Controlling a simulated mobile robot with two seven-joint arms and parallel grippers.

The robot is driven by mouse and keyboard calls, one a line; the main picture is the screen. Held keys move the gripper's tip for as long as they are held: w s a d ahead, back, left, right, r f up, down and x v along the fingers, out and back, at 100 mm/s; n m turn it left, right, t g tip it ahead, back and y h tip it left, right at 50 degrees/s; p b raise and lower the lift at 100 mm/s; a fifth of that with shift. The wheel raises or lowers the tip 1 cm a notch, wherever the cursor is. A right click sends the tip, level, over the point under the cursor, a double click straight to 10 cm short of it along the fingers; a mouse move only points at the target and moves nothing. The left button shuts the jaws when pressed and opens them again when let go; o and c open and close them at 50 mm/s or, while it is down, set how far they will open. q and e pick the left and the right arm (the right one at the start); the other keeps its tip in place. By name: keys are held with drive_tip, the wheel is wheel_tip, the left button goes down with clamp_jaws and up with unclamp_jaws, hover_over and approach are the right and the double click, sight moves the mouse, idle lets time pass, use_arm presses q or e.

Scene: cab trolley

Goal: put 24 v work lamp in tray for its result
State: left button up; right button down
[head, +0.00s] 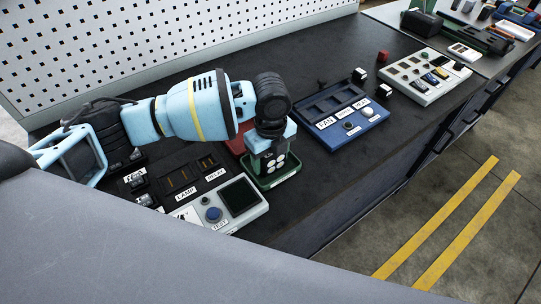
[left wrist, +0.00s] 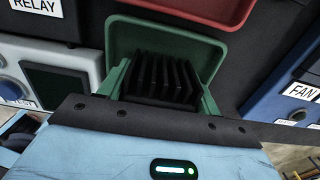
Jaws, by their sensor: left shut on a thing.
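My left gripper (head: 273,163) points down and is shut on the 24 V work lamp (head: 276,165), a dark block with several round white lights on the face toward the head camera. In the left wrist view, the lamp's black fins (left wrist: 160,74) show between the two green fingers of the gripper (left wrist: 162,88). The lamp is over the green tray (head: 291,176), whose floor and rim also show in the left wrist view (left wrist: 203,47). I cannot tell whether the lamp touches the tray floor. My right gripper is not in view.
A red tray (head: 236,143) lies just behind the green one. A blue panel (head: 345,122) labelled FAN stands to the right, with a light grey panel (head: 428,75) beyond. A pegboard (head: 150,45) backs the bench.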

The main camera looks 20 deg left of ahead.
use_arm(q)
drive_tip(key=o, duration=1)
drive_tip(key=shift+o, duration=0.2)
wheel_tip(320, 180, up, 12)
drive_tip(key=shift+r+p, duration=0.15)
drive_tip(key=shift+p, duration=0.15)
